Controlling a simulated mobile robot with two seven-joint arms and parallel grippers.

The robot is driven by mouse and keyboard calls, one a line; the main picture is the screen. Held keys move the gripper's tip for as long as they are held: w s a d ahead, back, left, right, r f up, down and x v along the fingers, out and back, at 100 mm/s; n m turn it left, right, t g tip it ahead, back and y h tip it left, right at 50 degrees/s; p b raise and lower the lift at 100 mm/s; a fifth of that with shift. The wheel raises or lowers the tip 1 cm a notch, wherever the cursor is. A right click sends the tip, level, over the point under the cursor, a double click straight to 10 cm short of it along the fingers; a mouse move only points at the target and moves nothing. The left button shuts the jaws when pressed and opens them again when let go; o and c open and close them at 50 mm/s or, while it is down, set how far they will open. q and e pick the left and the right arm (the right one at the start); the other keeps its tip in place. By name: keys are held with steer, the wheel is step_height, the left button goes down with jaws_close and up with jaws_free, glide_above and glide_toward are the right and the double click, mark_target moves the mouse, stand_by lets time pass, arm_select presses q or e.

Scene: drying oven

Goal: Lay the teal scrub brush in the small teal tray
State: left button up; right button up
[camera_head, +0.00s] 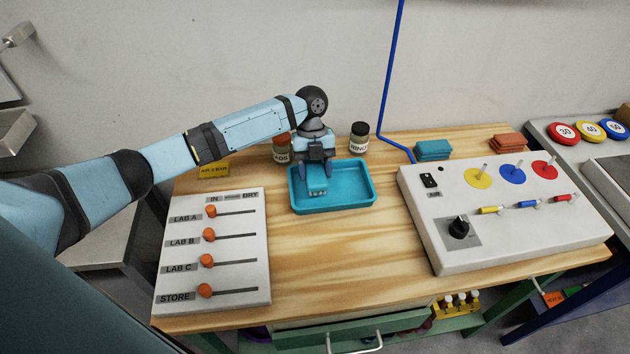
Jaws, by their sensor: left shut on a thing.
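The small teal tray (348,198) sits on the wooden bench, left of the control panel. My left gripper (317,174) points down over the left part of the tray. It is shut on the teal scrub brush (317,187), whose pale bristle edge shows low down. The brush is inside the tray's outline as seen from here; I cannot tell if it touches the tray floor. The gripper hides the top of the brush. My right gripper is not in view.
Two jars (359,138) stand behind the tray, one partly hidden by my arm. A slider board (232,250) lies left, a control panel (500,215) right. Teal (433,150) and orange (509,144) stacks lie at the back. Bare wood (340,255) is clear in front of the tray.

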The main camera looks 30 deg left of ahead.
arm_select(q)
steer(key=shift+f, duration=2.2)
steer(key=o, duration=0.9)
steer(key=shift+f, duration=0.1)
steer(key=shift+r, duration=0.2)
steer(key=b+v, duration=0.1)
steer(key=v, duration=1)
steer(key=shift+w+a+r, duration=0.1)
steer(key=shift+w+r, duration=0.05)
steer(key=shift+r, duration=0.25)
